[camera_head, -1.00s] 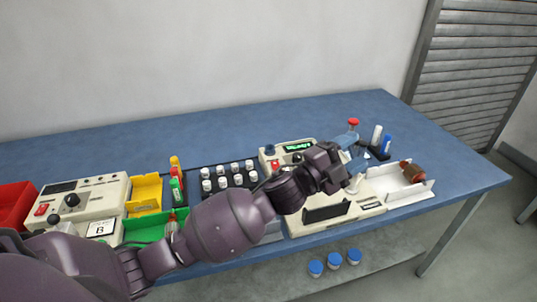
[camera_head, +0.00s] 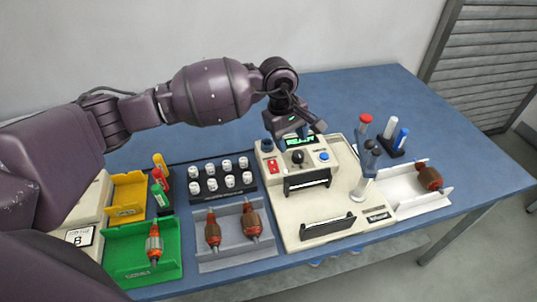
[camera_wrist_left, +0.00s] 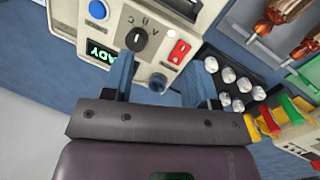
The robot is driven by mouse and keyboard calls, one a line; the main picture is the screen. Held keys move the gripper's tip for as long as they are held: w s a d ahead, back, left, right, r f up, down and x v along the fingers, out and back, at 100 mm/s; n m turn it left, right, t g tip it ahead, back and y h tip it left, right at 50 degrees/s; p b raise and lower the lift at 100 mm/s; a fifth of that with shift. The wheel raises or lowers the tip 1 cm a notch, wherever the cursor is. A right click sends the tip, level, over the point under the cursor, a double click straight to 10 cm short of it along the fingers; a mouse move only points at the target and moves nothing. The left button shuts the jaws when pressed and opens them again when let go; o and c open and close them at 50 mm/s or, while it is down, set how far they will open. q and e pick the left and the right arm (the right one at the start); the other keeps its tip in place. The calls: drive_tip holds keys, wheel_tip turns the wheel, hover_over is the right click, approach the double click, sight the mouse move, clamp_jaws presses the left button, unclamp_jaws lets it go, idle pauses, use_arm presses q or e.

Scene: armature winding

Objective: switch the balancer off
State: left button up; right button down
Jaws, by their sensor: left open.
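The balancer (camera_head: 350,228) is a cream machine right of centre. Its panel has a lit green display (camera_head: 300,142), a black knob (camera_head: 298,157), a red rocker switch (camera_head: 273,167) and a blue button (camera_head: 324,156). In the left wrist view the display (camera_wrist_left: 99,52) reads READY, and the red switch (camera_wrist_left: 179,52) shows between the fingers' lines, close to the right finger. My left gripper (camera_head: 293,130) is open and empty above the panel's back edge; its two blue fingers (camera_wrist_left: 163,78) point at the panel. I cannot tell whether they touch it. My right gripper is out of view.
A grey tray (camera_head: 205,262) with two armatures and a black rack (camera_head: 205,163) of white-capped pots stand left of the balancer. Green (camera_head: 115,270) and yellow (camera_head: 126,203) bins lie further left. The table's back right is clear.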

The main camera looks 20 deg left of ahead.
sight(275, 170)
use_arm(q)
drive_tip(key=a+f+m+y, duration=0.1)
drive_tip(key=f, duration=0.2)
drive_tip(key=a+f+m, duration=0.1)
drive_tip(key=f, duration=0.3)
drive_tip(key=a+f+m+y, duration=0.1)
drive_tip(key=f, duration=0.3)
drive_tip(key=shift+s+a+y, duration=0.25)
drive_tip(key=shift+s+y, duration=0.05)
drive_tip(key=shift+s, duration=0.05)
